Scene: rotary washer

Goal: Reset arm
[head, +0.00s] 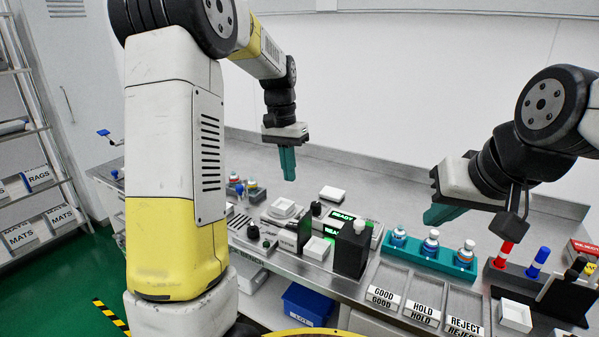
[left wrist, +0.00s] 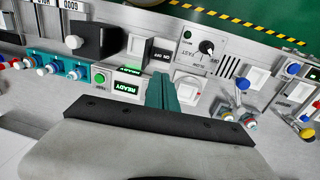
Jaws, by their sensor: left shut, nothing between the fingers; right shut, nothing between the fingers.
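My left gripper (head: 288,176) hangs with its teal fingers shut and pointing down, above the back part of the bench. Nothing is between the fingers. In the left wrist view the shut fingers (left wrist: 162,92) show over the control area beside the green READY displays (left wrist: 127,88). My right gripper (head: 436,222) is shut and empty, its teal fingers angled down and left, above the bench behind the teal vial rack (head: 430,255). Both grippers are apart from the bench things. My left arm hides part of the bench at the left.
On the bench stand a black block (head: 350,252), READY displays (head: 341,215), a white dish (head: 284,208), and trays marked GOOD (head: 383,293), HOLD and REJECT. A red-capped tube (head: 505,252) stands in a dark rack at right. A dial panel (left wrist: 205,52) shows in the left wrist view.

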